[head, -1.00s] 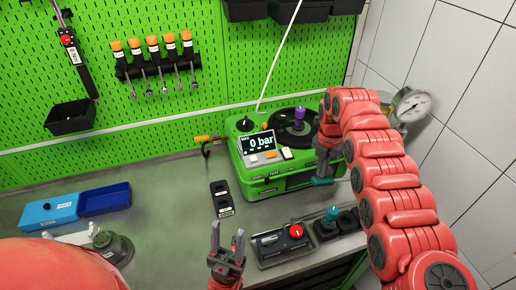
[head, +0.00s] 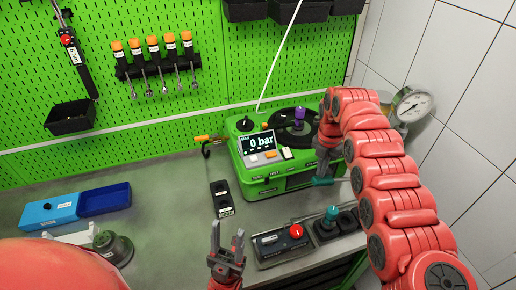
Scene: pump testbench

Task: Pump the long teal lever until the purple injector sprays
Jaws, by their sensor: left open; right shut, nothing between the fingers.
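The green pump tester (head: 272,178) stands on the bench, its display (head: 260,143) reading 0 bar. The purple injector (head: 299,116) stands upright in the round dark well on top of the tester, with no spray visible. A teal lever end (head: 322,181) shows at the tester's front right, beside my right gripper (head: 323,172). My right gripper is shut at the lever; my arm hides much of this area, and I cannot tell whether they touch. My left gripper (head: 227,248) is open and empty, fingers up, at the bench's front edge.
A box with a red knob (head: 296,231) and a holder with a teal-topped injector (head: 331,215) sit at the front. A black socket block (head: 222,197) lies left of the tester. Blue trays (head: 105,199) are at left. A gauge (head: 412,105) is at right.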

